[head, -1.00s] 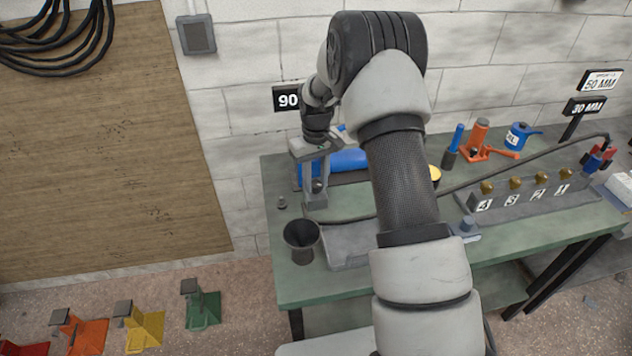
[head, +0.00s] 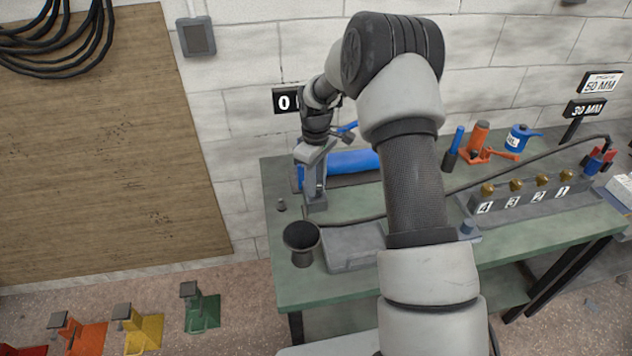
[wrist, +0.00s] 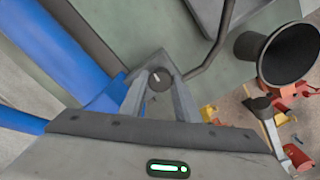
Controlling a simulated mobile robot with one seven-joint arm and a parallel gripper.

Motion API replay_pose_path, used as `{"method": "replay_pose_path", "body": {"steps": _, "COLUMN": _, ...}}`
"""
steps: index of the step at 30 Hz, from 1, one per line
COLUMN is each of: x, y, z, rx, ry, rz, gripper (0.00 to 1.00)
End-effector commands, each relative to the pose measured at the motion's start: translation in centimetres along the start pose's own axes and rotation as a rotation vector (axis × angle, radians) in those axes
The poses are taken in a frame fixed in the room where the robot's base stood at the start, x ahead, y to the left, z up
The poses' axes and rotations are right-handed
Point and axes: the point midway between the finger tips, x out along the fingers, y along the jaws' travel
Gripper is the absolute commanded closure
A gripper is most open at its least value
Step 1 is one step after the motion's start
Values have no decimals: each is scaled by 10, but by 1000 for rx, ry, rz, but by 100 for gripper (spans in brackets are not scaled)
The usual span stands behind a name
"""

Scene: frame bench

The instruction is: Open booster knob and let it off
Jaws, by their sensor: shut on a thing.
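The booster knob (wrist: 160,79) is a small dark round knob with a pale mark on its face. In the wrist view it sits between the fingertips of my gripper (wrist: 160,76), which is shut on it. In the head view my gripper (head: 314,190) points down at the left end of the bench, beside the blue booster cylinder (head: 352,162); the knob is mostly hidden there by the fingers. The cylinder also lies along the left in the wrist view (wrist: 62,45). A black sign (head: 285,101) on the wall shows a 0, its right part hidden behind my arm.
A black cup (head: 302,240) stands near the bench's front left corner, close to my gripper. A dark hose (head: 462,187) runs across the green bench (head: 290,285). A numbered valve block (head: 520,203) and orange and blue tools stand on the right. Coloured stands (head: 203,310) are on the floor.

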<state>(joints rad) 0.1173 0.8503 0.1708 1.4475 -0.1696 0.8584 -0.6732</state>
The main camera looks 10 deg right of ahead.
Motion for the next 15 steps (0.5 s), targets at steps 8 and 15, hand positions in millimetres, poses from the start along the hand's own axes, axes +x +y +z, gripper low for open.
{"method": "replay_pose_path", "body": {"steps": 8, "x": -1, "y": 0, "z": 0, "rx": -1, "ry": 1, "rz": 1, "gripper": 93}}
{"method": "replay_pose_path", "body": {"steps": 15, "x": -1, "y": 0, "z": 0, "rx": 0, "ry": 1, "rz": 1, "gripper": 52}}
